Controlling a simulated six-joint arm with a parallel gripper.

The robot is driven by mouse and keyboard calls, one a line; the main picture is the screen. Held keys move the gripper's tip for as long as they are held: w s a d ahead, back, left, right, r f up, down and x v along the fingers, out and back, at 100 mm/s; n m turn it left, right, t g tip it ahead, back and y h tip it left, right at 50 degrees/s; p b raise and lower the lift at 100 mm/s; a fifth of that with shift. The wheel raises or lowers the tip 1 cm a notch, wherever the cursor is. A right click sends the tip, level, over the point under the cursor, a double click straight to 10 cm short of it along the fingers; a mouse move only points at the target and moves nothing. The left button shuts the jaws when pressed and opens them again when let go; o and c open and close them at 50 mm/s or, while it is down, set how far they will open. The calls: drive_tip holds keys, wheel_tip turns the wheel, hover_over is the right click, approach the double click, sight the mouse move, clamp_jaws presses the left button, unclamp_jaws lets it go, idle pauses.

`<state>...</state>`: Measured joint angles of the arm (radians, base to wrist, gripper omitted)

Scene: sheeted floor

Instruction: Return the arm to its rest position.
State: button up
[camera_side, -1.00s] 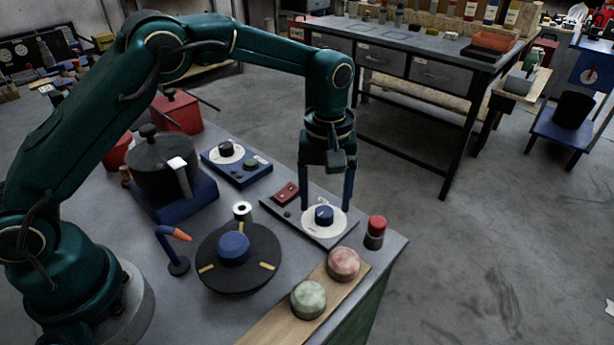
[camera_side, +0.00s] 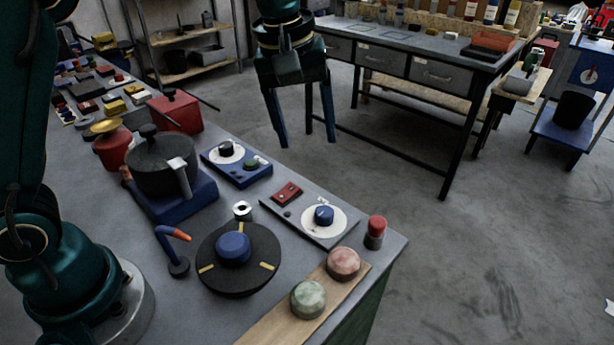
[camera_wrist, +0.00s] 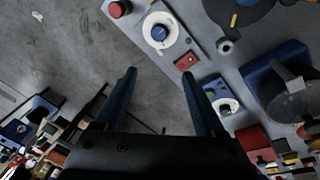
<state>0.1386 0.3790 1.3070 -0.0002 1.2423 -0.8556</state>
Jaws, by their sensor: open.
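My gripper (camera_side: 306,142) is open and empty in the side view. It hangs with its fingers down, high above and beyond the far edge of the grey bench (camera_side: 228,302). In the wrist view my gripper (camera_wrist: 160,85) shows two dark fingers spread apart, with bare floor and the bench edge between them. The grey panel with a blue knob on a white dial (camera_side: 324,215) stands clear of the fingers. The same blue knob shows in the wrist view (camera_wrist: 159,33).
The bench holds a dark pot (camera_side: 160,163), a red box (camera_side: 176,112), a blue dial panel (camera_side: 237,163), a black turntable (camera_side: 262,262), a bent blue stand (camera_side: 168,247) and a red-capped cylinder (camera_side: 375,232). A workbench (camera_side: 420,50) stands behind. Open floor (camera_side: 480,240) lies to the right.

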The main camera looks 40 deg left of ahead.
drive_tip(key=s+a+r+m+t, duration=0.2)
drive_tip(key=s+a+r, duration=0.25)
drive_tip(key=s, duration=0.45)
drive_tip(key=s+f+m+t, duration=0.1)
drive_tip(key=s+f+m, duration=0.4)
drive_tip(key=s, duration=0.4)
drive_tip(key=shift+a+f+m, duration=0.15)
drive_tip(key=shift+f+m, duration=0.2)
drive_tip(key=shift+m, duration=0.25)
